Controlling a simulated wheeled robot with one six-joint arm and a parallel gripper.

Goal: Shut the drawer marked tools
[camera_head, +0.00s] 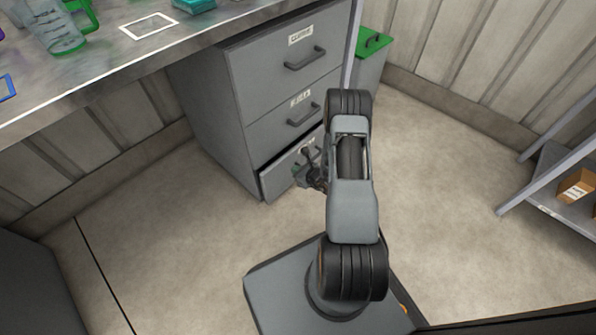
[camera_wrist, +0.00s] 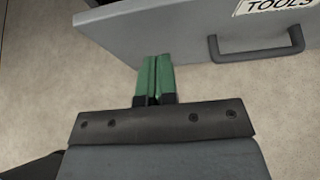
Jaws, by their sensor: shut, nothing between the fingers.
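The drawer marked tools (camera_wrist: 185,38) shows its grey front, label and dark handle (camera_wrist: 256,50) in the wrist view. In the head view it is the bottom drawer (camera_head: 276,181) of the grey cabinet and stands slightly out from it. My arm hides its right part there. My gripper (camera_wrist: 157,58) has green fingers shut together with nothing between them. The fingertips overlap the lower edge of the drawer front, left of the handle. I cannot tell whether they touch it. In the head view my gripper (camera_head: 303,172) is at the drawer front, partly hidden by my arm.
The two upper drawers (camera_head: 300,62) of the cabinet look shut. A worktop (camera_head: 110,70) with a jug (camera_head: 58,35) is above left. A green-lidded bin (camera_head: 372,45) stands behind the cabinet. A shelf (camera_head: 565,205) with a box is at right. Floor is clear in front.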

